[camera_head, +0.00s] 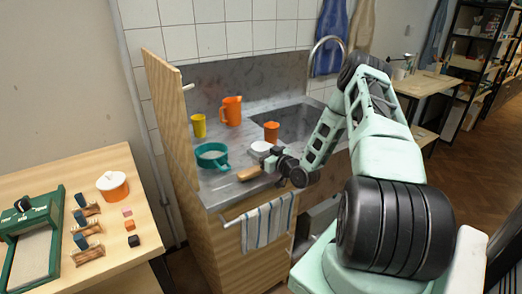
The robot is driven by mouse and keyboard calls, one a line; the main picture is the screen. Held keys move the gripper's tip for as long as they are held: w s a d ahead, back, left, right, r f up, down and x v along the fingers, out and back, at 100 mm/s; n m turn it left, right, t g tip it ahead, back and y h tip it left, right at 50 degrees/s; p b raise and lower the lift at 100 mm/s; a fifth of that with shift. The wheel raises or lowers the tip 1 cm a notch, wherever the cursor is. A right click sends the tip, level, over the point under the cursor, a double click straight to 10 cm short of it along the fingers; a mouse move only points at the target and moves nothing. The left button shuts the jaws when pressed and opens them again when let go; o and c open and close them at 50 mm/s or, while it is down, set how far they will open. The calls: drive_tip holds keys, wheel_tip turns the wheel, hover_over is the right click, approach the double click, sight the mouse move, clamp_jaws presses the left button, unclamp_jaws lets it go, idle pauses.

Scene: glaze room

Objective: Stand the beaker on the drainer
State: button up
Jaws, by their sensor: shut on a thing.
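An orange beaker (271,132) is upright just above the end of my arm, by the left side of the sink. My gripper (275,150) is at its lower part and looks shut on it; the fingertips are small and partly hidden. I cannot tell whether the beaker's base touches the surface below. The drainer appears to be the grey steel surface (238,141) left of the sink basin. A yellow cup (198,126) and an orange jug (231,110) stand at its back.
A teal pan (211,156), a white rounded item (260,148) and a wooden handle (249,173) lie near my gripper. The sink basin (298,122) is behind it. A wooden panel (172,120) edges the left side. A striped towel (268,222) hangs in front.

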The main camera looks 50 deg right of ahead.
drive_tip(key=shift+f+b, duration=0.2)
drive_tip(key=shift+b, duration=0.1)
drive_tip(key=o, duration=1)
drive_tip(key=shift+c, duration=0.2)
drive_tip(key=shift+s+r, duration=0.1)
drive_tip(key=shift+r, duration=0.1)
drive_tip(key=s+b, duration=0.3)
drive_tip(key=s, duration=0.8)
drive_tip(key=shift+s+a, duration=0.4)
drive_tip(key=shift+a, duration=0.05)
